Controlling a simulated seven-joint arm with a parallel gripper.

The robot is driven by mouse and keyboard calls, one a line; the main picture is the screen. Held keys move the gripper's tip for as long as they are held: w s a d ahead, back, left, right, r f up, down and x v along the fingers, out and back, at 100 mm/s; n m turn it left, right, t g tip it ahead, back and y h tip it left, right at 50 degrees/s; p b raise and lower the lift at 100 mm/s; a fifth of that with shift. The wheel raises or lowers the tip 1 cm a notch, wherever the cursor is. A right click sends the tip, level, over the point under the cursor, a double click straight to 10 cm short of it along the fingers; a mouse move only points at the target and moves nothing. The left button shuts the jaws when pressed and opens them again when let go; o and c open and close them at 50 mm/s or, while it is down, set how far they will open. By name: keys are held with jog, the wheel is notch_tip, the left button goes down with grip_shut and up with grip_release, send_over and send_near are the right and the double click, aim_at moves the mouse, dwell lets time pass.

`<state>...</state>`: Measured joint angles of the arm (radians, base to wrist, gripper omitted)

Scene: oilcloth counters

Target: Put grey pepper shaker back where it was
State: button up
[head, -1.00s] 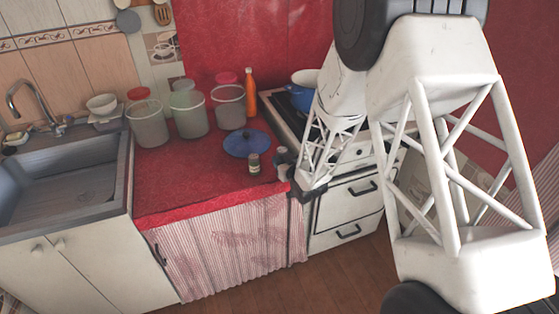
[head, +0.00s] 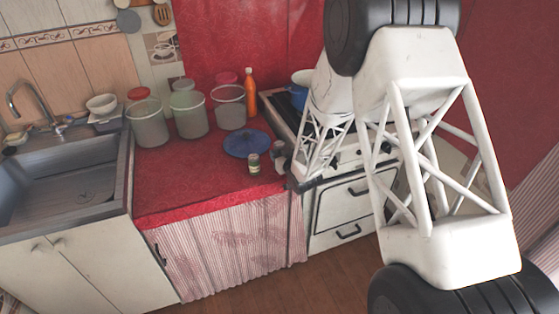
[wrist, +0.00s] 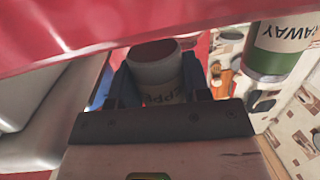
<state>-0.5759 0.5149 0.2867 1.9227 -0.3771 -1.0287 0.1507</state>
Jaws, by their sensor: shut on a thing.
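The grey pepper shaker (wrist: 158,86) is between the dark fingers of my gripper (wrist: 156,84) in the wrist view, with part of its label showing. In the head view the shaker (head: 279,148) is a small grey shape at the right end of the red counter, beside the stove. My gripper (head: 282,160) is shut on it there, partly hidden by my arm. I cannot tell whether the shaker touches the counter.
A caraway jar (head: 254,164) stands close to the left of the shaker; it also shows in the wrist view (wrist: 280,48). The front left of the red counter (head: 185,185) is clear.

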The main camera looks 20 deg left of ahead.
jog(key=shift+f, duration=1.55)
jog(key=shift+f, duration=0.1)
jog(key=o, duration=0.9)
jog(key=shift+v, duration=6.05)
